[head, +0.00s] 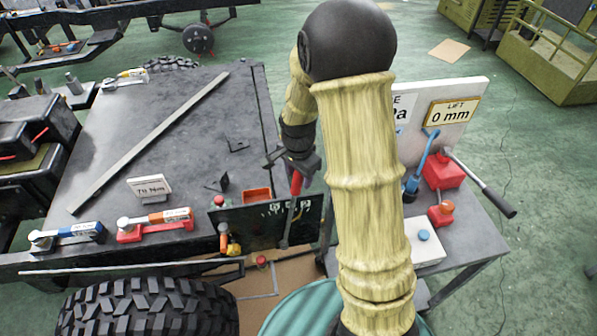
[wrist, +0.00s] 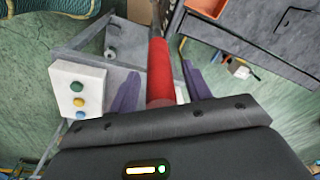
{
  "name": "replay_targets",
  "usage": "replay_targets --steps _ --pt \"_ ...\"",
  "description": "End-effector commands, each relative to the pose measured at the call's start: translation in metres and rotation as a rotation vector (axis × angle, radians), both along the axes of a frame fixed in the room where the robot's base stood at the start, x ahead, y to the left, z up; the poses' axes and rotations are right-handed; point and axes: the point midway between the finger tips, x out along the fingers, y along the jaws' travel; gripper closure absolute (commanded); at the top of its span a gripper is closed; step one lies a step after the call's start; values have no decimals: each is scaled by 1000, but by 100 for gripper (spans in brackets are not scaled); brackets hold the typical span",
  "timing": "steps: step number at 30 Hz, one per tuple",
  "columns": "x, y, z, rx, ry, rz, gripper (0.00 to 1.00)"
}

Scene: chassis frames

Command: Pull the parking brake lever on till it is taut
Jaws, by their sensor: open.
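The parking brake lever (head: 296,184) has a red grip and a dark lower shaft. It stands nearly upright, tilted slightly, in front of a black panel (head: 258,232) with small white labels. My gripper (head: 292,163) is at the top of the red grip in the head view. In the wrist view the red grip (wrist: 160,72) lies between the two purple-grey fingers of my gripper (wrist: 159,82), which are open with a gap on each side. The near end of the grip is hidden by the gripper body.
A dark bench top (head: 180,110) left of the lever holds a long bar (head: 160,140), tools and a small sign (head: 149,188). A side table (head: 450,238) at right holds a red pump (head: 442,170) and a white button box (wrist: 77,90). A tyre (head: 150,308) is below.

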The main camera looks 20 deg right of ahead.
Motion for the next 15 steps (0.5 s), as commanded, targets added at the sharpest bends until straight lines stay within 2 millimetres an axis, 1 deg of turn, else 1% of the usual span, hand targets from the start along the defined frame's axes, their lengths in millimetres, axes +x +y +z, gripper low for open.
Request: replay_targets --steps 4,8,11,15 --pt "0 0 5 -1 -3 0 51" --pt "0 1 18 -1 -5 0 51" --pt "-2 2 33 0 -8 1 51" --pt "-6 3 61 0 -7 2 51"
